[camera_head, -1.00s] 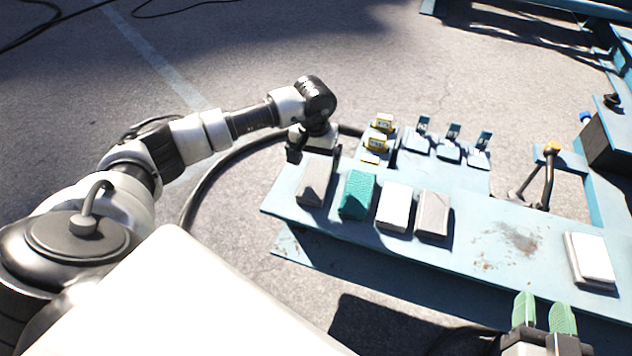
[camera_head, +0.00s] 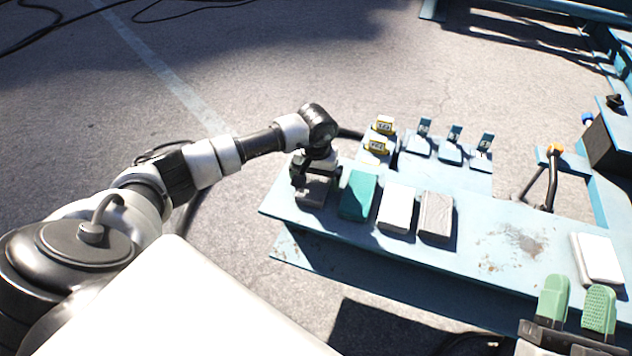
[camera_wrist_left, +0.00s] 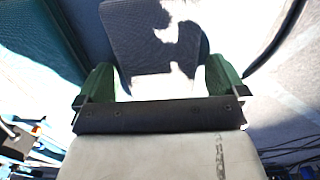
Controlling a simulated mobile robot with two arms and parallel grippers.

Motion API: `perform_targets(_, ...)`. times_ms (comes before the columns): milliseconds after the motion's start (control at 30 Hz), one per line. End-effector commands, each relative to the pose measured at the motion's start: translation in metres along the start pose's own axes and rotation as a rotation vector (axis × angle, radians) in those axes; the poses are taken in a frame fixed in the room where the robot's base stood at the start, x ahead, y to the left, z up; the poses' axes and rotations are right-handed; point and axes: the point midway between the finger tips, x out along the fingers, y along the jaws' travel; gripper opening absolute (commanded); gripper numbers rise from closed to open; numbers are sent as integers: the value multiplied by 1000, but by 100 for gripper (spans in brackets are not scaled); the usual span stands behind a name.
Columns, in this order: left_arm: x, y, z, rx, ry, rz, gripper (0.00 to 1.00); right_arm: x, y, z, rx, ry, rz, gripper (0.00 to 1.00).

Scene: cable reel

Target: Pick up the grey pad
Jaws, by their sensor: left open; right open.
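A row of pads lies on the blue bench. The leftmost, grey pad (camera_head: 315,192) is partly covered by my left gripper (camera_head: 311,178). In the left wrist view this pad (camera_wrist_left: 135,42) shows ahead of and between the green fingers (camera_wrist_left: 161,80), patched with sunlight and shadow. The fingers stand apart; I cannot tell whether they touch the pad. A teal pad (camera_head: 357,194) lies just to its right, then a white pad (camera_head: 397,207) and another greyish pad (camera_head: 436,215). My right gripper (camera_head: 576,303) is open and empty near the bench's front right.
The blue bench (camera_head: 500,245) has bare room right of the row. A white block (camera_head: 598,258) lies at its right end. Yellow-tagged pieces (camera_head: 378,146) and blue tagged blocks (camera_head: 449,152) stand behind the pads. An orange-topped lever (camera_head: 552,165) stands at the back right.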

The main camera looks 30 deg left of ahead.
Motion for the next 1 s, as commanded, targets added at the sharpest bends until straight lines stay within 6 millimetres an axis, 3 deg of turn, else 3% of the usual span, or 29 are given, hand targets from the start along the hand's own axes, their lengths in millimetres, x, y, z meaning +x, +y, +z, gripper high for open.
perform_targets(100,0,0,0,0,0,0,98,0,0,0,0,-1,0,43)
perform_targets(433,0,0,0,-1,0,0,50,0,0,0,0,-2,0,43)
perform_targets(767,-4,0,0,-1,0,0,50,1,0,1,0,-12,0,43)
perform_targets(1000,-23,-1,0,-1,1,-1,50,-1,4,17,-7,-163,9,43)
